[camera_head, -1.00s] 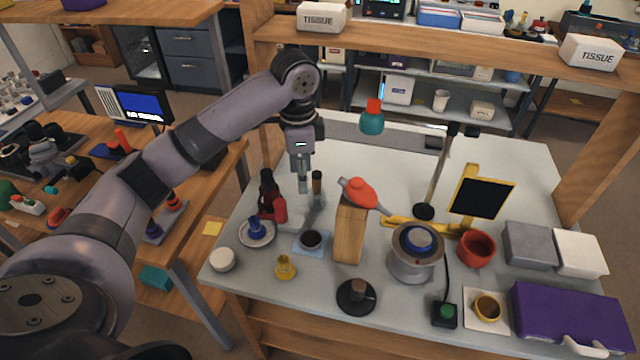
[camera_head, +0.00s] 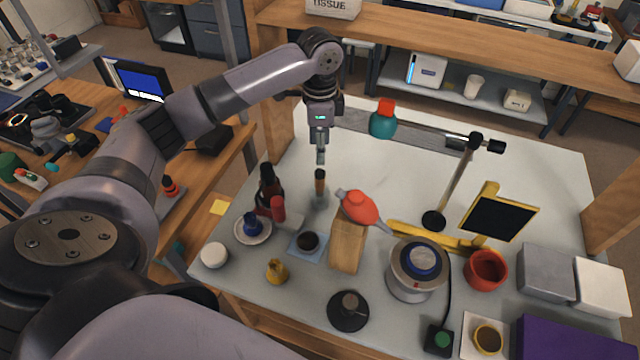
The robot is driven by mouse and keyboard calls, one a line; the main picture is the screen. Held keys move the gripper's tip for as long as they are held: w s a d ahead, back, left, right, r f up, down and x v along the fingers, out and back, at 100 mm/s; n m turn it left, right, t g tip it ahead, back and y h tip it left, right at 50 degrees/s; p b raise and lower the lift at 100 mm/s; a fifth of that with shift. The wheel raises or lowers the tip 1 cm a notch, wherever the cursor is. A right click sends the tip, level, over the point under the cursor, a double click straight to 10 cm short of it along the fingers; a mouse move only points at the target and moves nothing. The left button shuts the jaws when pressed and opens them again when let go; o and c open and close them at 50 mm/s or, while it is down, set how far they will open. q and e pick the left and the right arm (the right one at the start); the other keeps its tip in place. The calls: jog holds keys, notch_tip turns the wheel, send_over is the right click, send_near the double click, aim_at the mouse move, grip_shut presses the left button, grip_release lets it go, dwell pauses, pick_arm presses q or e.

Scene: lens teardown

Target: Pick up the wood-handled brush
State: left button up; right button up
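What looks like the wood-handled brush (camera_head: 320,183) stands upright near the middle of the white table, its brown handle up. Its lower end meets a greyish, see-through or metallic shape that I cannot make out clearly. My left gripper (camera_head: 321,156) points down just above the handle's top, with little or no gap visible in this view. Its fingers appear as one narrow shape, so I cannot tell whether they are open or shut. My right gripper is not in view.
A dark bottle (camera_head: 268,183) and a red-handled item (camera_head: 278,208) stand left of the brush. A red-orange tool (camera_head: 360,207) rests on a wooden block (camera_head: 347,248) to the right.

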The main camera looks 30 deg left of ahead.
aim_at(320, 172)
pick_arm(q)
notch_tip(320, 172, down, 3)
jog(key=shift+w+f, duration=0.15)
jog(key=shift+f, duration=0.05)
jog(key=shift+f+p, duration=0.3)
jog(key=shift+f, duration=0.55)
jog(key=f, duration=0.2)
jog(key=f+p, duration=0.1)
jog(key=f, duration=0.1)
jog(key=shift+s+f, duration=0.2)
jog(key=shift+f, duration=0.25)
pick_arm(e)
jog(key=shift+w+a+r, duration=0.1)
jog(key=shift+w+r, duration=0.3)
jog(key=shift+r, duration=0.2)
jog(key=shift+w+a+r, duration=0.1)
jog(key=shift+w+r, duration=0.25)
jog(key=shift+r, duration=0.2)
pick_arm(q)
jog(key=shift+c, duration=0.4)
grip_shut()
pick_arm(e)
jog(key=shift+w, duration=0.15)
pick_arm(q)
jog(key=shift+r, duration=0.1)
